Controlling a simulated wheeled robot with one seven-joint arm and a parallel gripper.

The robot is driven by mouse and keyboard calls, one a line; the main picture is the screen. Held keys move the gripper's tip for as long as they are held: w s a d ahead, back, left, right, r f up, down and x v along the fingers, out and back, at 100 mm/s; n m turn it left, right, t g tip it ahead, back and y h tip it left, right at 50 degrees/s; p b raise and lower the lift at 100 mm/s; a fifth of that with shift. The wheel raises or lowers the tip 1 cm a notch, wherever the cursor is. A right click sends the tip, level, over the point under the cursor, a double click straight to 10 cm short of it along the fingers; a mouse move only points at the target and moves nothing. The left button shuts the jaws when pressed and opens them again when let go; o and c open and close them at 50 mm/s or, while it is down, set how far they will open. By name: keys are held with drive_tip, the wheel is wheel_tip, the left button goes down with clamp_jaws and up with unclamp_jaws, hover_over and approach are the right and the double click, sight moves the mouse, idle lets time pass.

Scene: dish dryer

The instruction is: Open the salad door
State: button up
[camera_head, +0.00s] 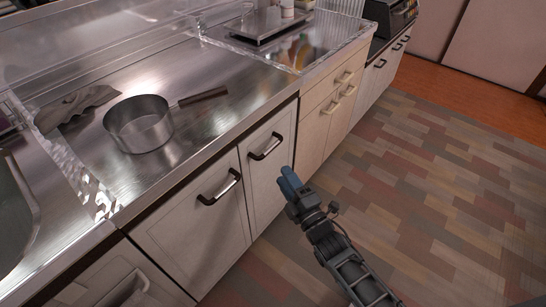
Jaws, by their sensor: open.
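I cannot tell which door is the salad door, as no label shows. Two pale cabinet doors stand side by side under the steel counter: a left door (192,237) with a dark-ended bar handle (219,188), and a right door (266,185) with a similar handle (265,147). Both look shut. My gripper (288,180), with blue fingers, is open at the right door's lower right in the picture. It appears empty and apart from the handles. Whether it touches the door front is unclear.
A steel pan (139,124) and a grey cloth (75,106) lie on the counter (205,70). A sink (14,215) is at the left. Cream drawers (328,115) continue to the right. The patchwork floor (430,170) at the right is clear.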

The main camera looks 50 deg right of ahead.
drive_tip(key=d+x, duration=0.1)
drive_tip(key=x, duration=0.8)
drive_tip(key=shift+w+d+f+n, duration=0.15)
drive_tip(key=shift+w+f+n, duration=0.1)
drive_tip(key=shift+n, duration=0.15)
drive_tip(key=shift+c, duration=0.5)
clamp_jaws()
